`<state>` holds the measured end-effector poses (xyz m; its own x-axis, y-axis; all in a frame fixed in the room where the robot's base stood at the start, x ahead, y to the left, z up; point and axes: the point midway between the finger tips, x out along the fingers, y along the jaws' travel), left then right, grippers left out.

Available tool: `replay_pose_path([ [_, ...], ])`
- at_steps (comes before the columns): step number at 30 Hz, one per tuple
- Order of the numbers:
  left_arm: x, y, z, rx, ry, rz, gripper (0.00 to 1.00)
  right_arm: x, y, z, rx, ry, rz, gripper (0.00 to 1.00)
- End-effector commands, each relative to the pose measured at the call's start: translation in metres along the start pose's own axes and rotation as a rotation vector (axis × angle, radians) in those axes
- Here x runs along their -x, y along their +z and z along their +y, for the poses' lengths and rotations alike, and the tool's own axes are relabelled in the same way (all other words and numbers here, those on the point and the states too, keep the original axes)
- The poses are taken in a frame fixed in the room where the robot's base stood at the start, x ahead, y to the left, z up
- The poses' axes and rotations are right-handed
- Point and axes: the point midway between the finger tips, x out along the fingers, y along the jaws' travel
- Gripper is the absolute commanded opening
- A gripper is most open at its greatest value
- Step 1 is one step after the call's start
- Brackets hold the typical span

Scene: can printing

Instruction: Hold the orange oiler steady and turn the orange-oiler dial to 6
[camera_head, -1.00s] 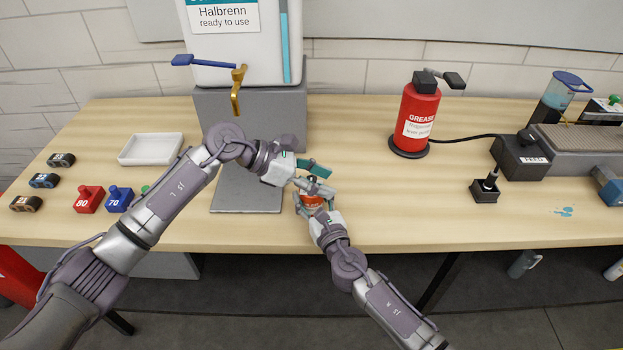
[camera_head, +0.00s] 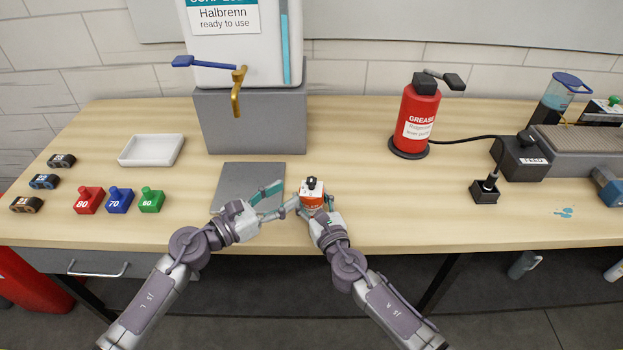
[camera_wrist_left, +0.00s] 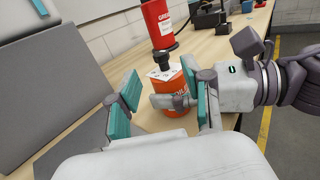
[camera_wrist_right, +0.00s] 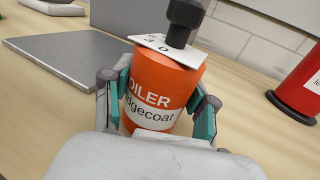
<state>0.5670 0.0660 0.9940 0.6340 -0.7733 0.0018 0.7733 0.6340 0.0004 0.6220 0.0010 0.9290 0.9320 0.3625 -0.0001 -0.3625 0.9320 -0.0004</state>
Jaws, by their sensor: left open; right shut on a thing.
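The orange oiler (camera_head: 313,199) stands upright near the front edge of the table. It has a white top plate with digits and a black dial knob (camera_wrist_right: 183,20). My right gripper (camera_wrist_right: 160,108) is shut around the oiler's body from the front, one finger on each side. In the left wrist view the oiler (camera_wrist_left: 171,88) shows between the left fingers, farther off. My left gripper (camera_head: 278,202) is open and empty, just left of the oiler. Its fingers do not hold the dial. Which digit the dial points to cannot be read.
A grey plate (camera_head: 248,180) lies behind the left gripper, in front of the Halbrenn tank (camera_head: 240,45) with its brass tap. The red grease can (camera_head: 418,115) stands back right. Red, blue and green weights (camera_head: 151,200) and a white tray (camera_head: 151,149) are at left.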

Motion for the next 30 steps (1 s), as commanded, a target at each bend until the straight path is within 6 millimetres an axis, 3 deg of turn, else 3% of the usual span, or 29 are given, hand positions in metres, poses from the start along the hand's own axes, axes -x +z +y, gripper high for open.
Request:
replay_pose_path([
  [6, -0.046, 0.001, 0.000, 0.002, 0.000, -0.002, 0.50, 0.000, 0.000, 0.000, 0.000, 0.000, 0.000, 0.09],
  [12, -0.074, 0.000, 0.000, 0.002, -0.001, 0.000, 0.50, 0.000, 0.000, 0.000, 0.000, 0.000, 0.000, 0.09],
  [25, -0.085, -0.001, 0.000, 0.000, -0.002, 0.002, 0.50, 0.000, 0.000, 0.000, 0.000, -0.001, 0.000, 0.09],
  [30, -0.084, -0.001, 0.000, 0.000, -0.002, 0.002, 0.23, 0.000, 0.000, 0.000, 0.000, -0.001, 0.000, 0.09],
])
